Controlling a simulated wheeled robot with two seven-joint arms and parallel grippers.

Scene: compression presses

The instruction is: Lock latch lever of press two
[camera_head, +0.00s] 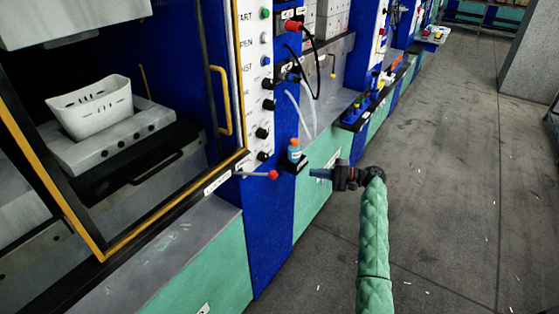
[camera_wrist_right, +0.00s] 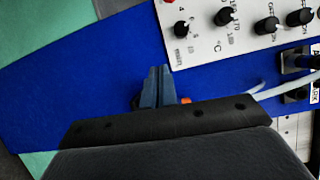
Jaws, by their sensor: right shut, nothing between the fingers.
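The latch lever (camera_head: 258,174) is a thin metal rod with a red ball end. It juts to the right from the lower corner of the press door frame, by a small white label (camera_head: 217,182). My right gripper (camera_head: 314,173) is shut and empty, pointing left at about the lever's height. A gap shows between its tips and the red ball. In the right wrist view the shut fingers (camera_wrist_right: 158,85) stand in front of the blue press panel, and the lever cannot be made out. My left gripper is out of view.
A small bottle with an orange cap (camera_head: 294,151) stands on a black ledge (camera_head: 293,165) just left of my right gripper. Control knobs (camera_head: 262,133) line the white panel above. The yellow-edged door (camera_head: 222,100) encloses a white basket (camera_head: 92,108).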

